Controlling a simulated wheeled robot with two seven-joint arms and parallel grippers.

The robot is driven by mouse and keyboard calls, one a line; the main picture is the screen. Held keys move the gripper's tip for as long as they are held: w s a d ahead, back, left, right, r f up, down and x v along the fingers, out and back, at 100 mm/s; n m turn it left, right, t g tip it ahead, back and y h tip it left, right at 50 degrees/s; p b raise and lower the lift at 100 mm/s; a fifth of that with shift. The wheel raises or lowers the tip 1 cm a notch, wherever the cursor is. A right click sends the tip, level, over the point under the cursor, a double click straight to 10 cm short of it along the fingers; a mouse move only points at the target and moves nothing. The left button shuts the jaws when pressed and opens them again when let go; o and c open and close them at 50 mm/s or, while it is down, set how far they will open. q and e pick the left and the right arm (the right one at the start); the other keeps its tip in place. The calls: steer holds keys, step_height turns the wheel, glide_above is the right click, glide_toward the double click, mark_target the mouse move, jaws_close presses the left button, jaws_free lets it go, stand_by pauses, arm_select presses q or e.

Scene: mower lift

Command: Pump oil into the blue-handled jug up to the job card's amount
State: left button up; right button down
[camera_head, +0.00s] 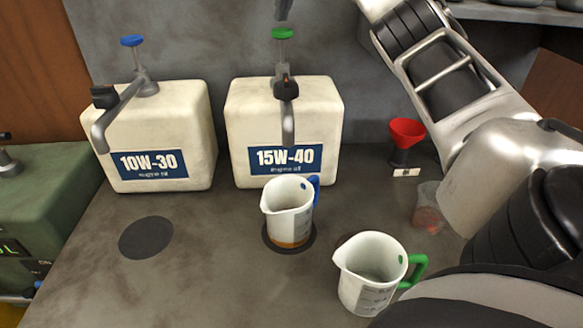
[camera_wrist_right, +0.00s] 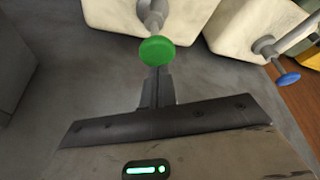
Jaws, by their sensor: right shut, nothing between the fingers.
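The blue-handled jug (camera_head: 285,208) stands upright on a dark round pad under the spout of the white 15W-40 oil container (camera_head: 310,110). A shallow amber layer of oil (camera_head: 290,241) shows at its bottom. The container's pump has a green knob (camera_head: 283,33), which also shows in the right wrist view (camera_wrist_right: 157,50). My right gripper (camera_head: 283,10) is shut and empty, its fingertips just above the green knob in the head view. Whether they touch it I cannot tell. My left gripper is not in view. I see no readable job card.
A green-handled jug (camera_head: 367,285) stands at the front right. A 10W-30 container (camera_head: 165,140) with a blue pump knob (camera_head: 131,41) stands to the left, with an empty dark pad (camera_head: 146,237) before it. A red funnel (camera_head: 407,132) stands at the back right.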

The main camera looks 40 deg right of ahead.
mark_target(283, 30)
steer(key=shift+f+b, duration=1.05)
steer(key=shift+f, duration=0.65)
steer(key=shift+f+b, duration=1.1)
steer(key=shift+f, duration=0.6)
steer(key=shift+r, duration=0.15)
step_height(283, 30, up, 2)
steer(key=p, duration=0.3)
steer(key=shift+r, duration=0.15)
steer(key=shift+r+p, duration=0.7)
steer(key=shift+r, duration=1.4)
